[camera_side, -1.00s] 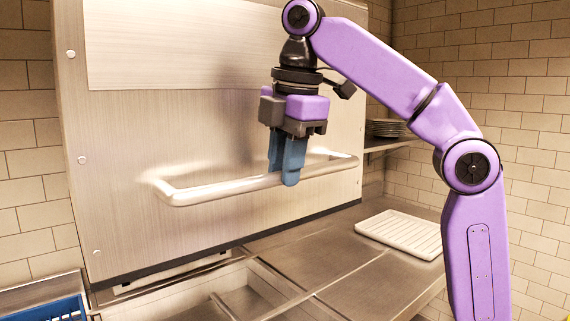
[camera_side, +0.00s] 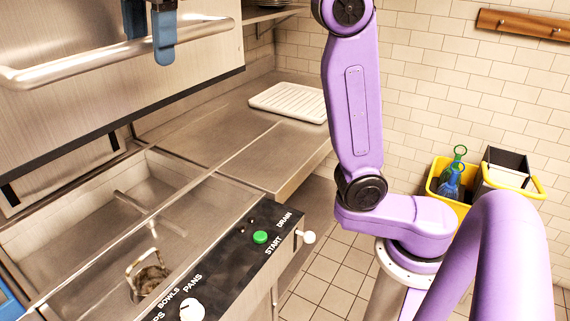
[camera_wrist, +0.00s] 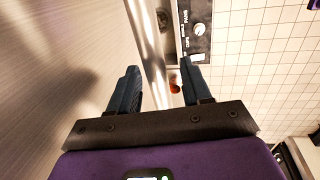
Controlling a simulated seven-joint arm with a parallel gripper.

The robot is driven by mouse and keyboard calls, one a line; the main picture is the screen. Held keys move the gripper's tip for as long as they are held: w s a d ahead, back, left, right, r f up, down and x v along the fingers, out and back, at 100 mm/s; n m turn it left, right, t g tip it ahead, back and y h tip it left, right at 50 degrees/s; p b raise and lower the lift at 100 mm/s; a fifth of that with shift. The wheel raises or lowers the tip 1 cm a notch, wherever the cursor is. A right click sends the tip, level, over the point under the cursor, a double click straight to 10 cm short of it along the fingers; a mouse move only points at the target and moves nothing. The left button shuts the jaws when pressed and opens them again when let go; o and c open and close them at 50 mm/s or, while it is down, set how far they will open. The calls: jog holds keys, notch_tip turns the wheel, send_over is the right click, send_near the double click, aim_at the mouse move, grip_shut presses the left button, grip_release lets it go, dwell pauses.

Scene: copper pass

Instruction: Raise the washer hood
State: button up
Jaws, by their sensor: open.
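The steel washer hood (camera_side: 120,98) fills the upper left of the side view. Its lower edge stands above the sunken wash basin (camera_side: 95,205), with a gap beneath it. A long rounded bar handle (camera_side: 75,62) runs across its front. My gripper (camera_side: 149,48) is at that handle, its blue fingers pointing down, one on each side of the bar. In the wrist view the bar (camera_wrist: 150,45) passes between the open fingers (camera_wrist: 159,66). Space shows between bar and right finger; I cannot tell whether the left finger touches it. The hood's top is out of view.
A control panel (camera_side: 215,255) with a green button and white knobs fronts the basin. A white ribbed tray (camera_side: 290,101) lies on the counter to the right. A yellow caddy (camera_side: 445,180) with bottles stands by the tiled wall. A wooden rail (camera_side: 525,24) hangs above.

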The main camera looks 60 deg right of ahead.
notch_tip(320, 180, down, 23)
jog(key=shift+s, duration=0.2)
jog(key=shift+o, duration=1.2)
jog(key=s+r, duration=0.3)
jog(key=r, duration=1.3)
jog(key=shift+a+r, duration=0.2)
jog(key=shift+r, duration=0.15)
jog(key=shift+o, duration=0.5)
jog(key=shift+s+d, duration=0.1)
jog(key=shift+s, duration=0.15)
jog(key=shift+o, duration=0.8)
jog(key=s+d+f+m, duration=0.1)
jog(key=s+d+f, duration=0.1)
jog(key=f, duration=0.3)
jog(key=s+d+f+m+g, duration=0.1)
jog(key=s+d+f, duration=0.1)
jog(key=s+f, duration=0.2)
notch_tip(320, 180, down, 2)
jog(key=shift+s+d+f, duration=0.1)
jog(key=shift+s+d, duration=0.05)
jog(key=shift+d, duration=0.2)
jog(key=shift+m, duration=0.8)
jog(key=s+d+f, duration=0.1)
jog(key=s+f, duration=0.1)
jog(key=s+d+f, duration=0.4)
jog(key=f, duration=0.1)
jog(key=c, duration=0.5)
jog(key=shift+c, duration=0.4)
